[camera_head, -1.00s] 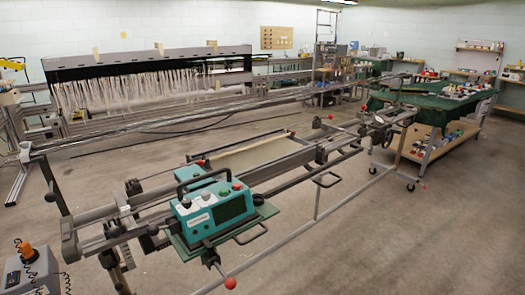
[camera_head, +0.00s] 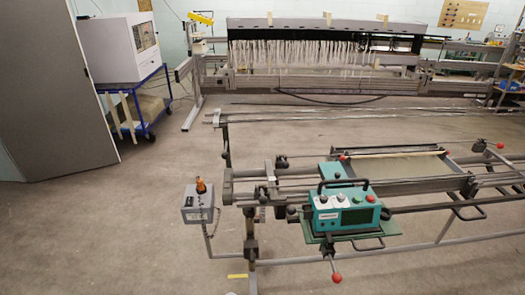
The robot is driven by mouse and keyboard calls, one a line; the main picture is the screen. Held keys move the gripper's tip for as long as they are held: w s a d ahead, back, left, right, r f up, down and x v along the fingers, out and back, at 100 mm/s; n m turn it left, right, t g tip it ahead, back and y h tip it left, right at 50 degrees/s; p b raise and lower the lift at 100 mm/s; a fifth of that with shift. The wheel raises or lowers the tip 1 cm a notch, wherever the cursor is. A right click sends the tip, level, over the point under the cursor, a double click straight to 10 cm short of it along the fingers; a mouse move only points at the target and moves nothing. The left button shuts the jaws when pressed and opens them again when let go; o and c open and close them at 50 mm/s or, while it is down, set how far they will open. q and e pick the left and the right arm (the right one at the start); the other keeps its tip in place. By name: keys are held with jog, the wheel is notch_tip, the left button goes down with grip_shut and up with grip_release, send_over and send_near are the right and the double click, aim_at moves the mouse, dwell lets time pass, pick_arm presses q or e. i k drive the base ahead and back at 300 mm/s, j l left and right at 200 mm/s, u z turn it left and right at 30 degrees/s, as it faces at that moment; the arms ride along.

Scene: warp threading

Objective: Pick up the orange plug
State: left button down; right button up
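The orange plug (camera_head: 201,186) stands upright on top of a small grey box (camera_head: 198,207), left of the middle of the head view. A dark coiled cable hangs at the right side of the box. The box sits on a thin stand at the left end of the long metal frame. Neither of my grippers shows in this view, and nothing is seen touching the plug.
A teal control unit (camera_head: 342,212) with a black handle sits on the metal frame (camera_head: 262,178). A loom with white threads (camera_head: 310,54) stands behind. A blue cart (camera_head: 142,100) carries a white machine (camera_head: 122,47). The floor (camera_head: 95,225) at the left is clear.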

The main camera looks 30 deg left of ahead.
aim_at(202, 186)
jog(key=u, duration=1.75)
jog(key=l+z, duration=0.15)
jog(key=z, duration=0.25)
jog(key=k+l+z, duration=0.1)
jog(key=z, duration=0.25)
jog(key=l+z, duration=0.25)
jog(key=z, duration=0.15)
jog(key=i+j+z, duration=0.1)
jog(key=j, duration=0.35)
jog(key=i+j, duration=0.2)
jog(key=j, duration=0.25)
jog(key=i+j+z, duration=0.15)
jog(key=j, duration=0.25)
jog(key=i+j, duration=0.1)
jog(key=j, duration=0.35)
jog(key=i+j+z, duration=0.15)
jog(key=j, duration=0.8)
jog(key=i+z, duration=0.05)
